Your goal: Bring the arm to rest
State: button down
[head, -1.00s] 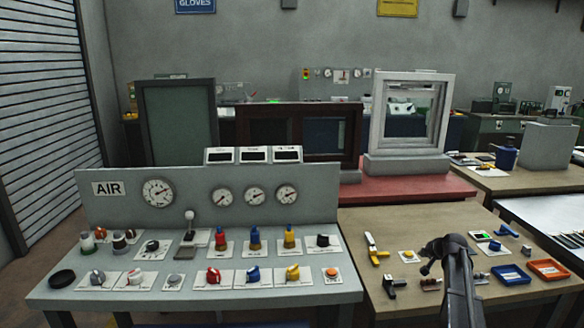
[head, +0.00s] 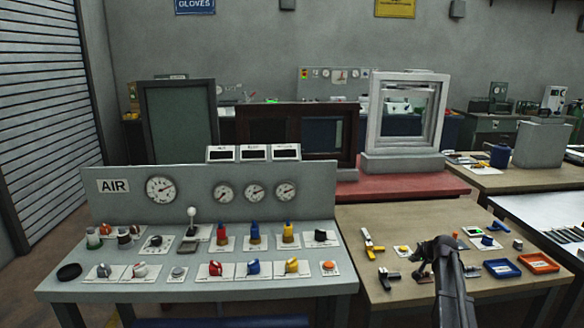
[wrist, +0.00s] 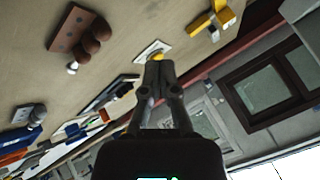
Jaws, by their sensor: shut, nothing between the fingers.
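My gripper (head: 421,271) hangs at the end of my dark arm (head: 452,285), over the right wooden table (head: 375,217). In the wrist view my gripper (wrist: 158,62) has its two fingers together, with nothing between them. Its tips appear in front of a white plate with a yellow button (wrist: 156,54). I cannot tell the exact gap to the tabletop.
Around the gripper lie a yellow-handled tool (head: 371,244), a blue tray (head: 502,268) and an orange tray (head: 538,263). The grey AIR console (head: 120,210) with knobs stands left. Window frames (head: 408,115) stand on the red table (head: 400,185) behind.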

jog(key=s+a+n+g+p, duration=0.3)
jog(key=s+a+g, duration=0.1)
jog(key=s+a, duration=1.05)
jog(key=s+a+r+n+g+h+p, duration=0.1)
jog(key=s+a+g, duration=0.1)
jog(key=s+a, duration=0.4)
jog(key=s+a+n+g+h+p, duration=0.1)
jog(key=s+a, duration=0.4)
jog(key=s, duration=0.7)
jog(key=shift+s+a+r+n+g+p, duration=0.2)
jog(key=shift+a+r+n+g+p, duration=0.15)
jog(key=shift+n+g+p, duration=0.3)
